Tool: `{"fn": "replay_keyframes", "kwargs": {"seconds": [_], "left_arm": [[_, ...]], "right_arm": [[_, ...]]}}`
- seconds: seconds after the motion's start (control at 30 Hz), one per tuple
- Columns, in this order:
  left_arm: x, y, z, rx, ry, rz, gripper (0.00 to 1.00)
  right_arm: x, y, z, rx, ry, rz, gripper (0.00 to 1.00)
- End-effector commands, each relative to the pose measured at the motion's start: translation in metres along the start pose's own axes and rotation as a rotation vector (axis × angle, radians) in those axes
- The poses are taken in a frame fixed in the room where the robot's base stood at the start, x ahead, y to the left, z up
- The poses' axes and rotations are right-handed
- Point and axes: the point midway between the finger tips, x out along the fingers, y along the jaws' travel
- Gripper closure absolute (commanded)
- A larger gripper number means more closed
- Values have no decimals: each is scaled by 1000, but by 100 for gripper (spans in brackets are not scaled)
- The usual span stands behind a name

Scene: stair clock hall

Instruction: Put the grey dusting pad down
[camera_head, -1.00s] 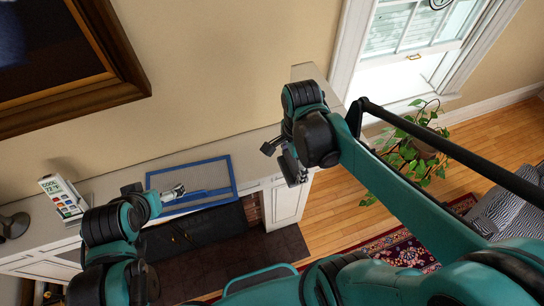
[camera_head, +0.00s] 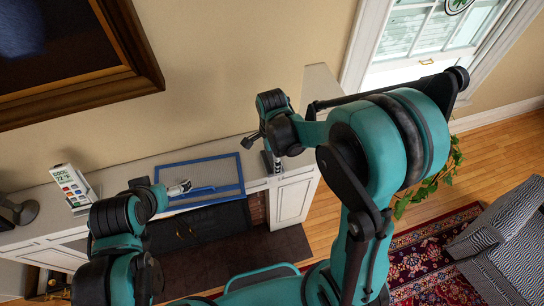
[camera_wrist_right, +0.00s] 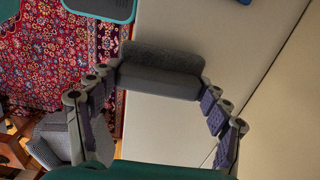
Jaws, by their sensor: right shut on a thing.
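The grey dusting pad (camera_wrist_right: 160,80) is a dark, rounded block between the fingertips of my right gripper (camera_wrist_right: 160,85) in the right wrist view. The gripper is shut on it, with a finger at each end. In the head view my right gripper (camera_head: 265,148) is over the right part of the pale mantel shelf (camera_head: 150,168), right of a blue outlined rectangle (camera_head: 205,163). The pad is not clear there. I cannot tell whether it touches the shelf. My left gripper (camera_head: 178,188) is at the rectangle's front left corner; its jaws are too small to read.
A weather card stand (camera_head: 72,185) and a dark round object (camera_head: 20,211) are at the shelf's left end. A framed picture (camera_head: 140,70) hangs above. A plant (camera_head: 440,185) and a striped cloth-covered seat (camera_head: 500,235) are at right.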

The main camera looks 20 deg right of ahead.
Motion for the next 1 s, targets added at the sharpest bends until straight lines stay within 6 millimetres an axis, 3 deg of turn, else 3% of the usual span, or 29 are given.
{"fn": "replay_keyframes", "kwargs": {"seconds": [0.43,0.47,0.53,0.87,1.0], "left_arm": [[4,0,3,0,0,0,0],[4,0,3,0,0,0,0],[3,0,2,0,0,0,0],[2,0,2,0,0,0,0],[-1,0,-1,0,0,0,0]], "right_arm": [[9,0,0,0,0,0,46],[8,0,0,0,0,0,18],[7,0,0,0,0,0,2],[6,0,0,0,0,0,2],[-2,0,0,0,0,0,2]]}}
